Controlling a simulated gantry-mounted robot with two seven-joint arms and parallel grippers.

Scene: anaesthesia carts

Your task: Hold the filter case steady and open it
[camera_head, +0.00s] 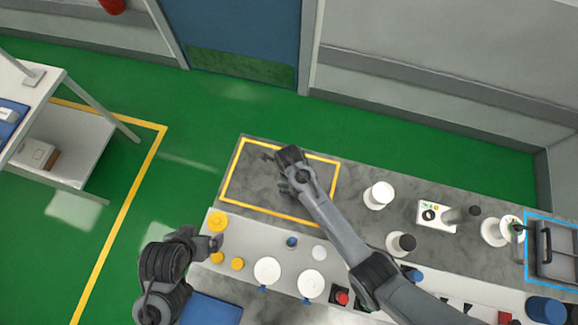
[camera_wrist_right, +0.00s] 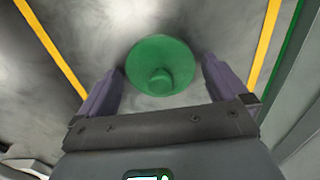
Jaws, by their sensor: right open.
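A round green piece with a small raised knob (camera_wrist_right: 160,65) lies between the fingertips of my right gripper in the right wrist view. My right gripper (camera_wrist_right: 161,85) is open around it; the picture does not show clear contact. In the head view my right gripper (camera_head: 278,172) is over the yellow-outlined area of the counter and hides the green piece. A dark grey case with a handle (camera_head: 562,252) stands inside a blue outline at the far right. Which of these is the filter case I cannot tell. My left gripper (camera_head: 214,243) hovers by the counter's left end, its jaws unclear.
The grey counter (camera_head: 370,225) holds white cylinders (camera_head: 379,194), a white box with a dial (camera_head: 436,214) and yellow round pieces (camera_head: 218,221) at the left. White discs (camera_head: 267,270) lie near the front. The yellow-outlined area is otherwise clear. A white table (camera_head: 55,85) stands at the left.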

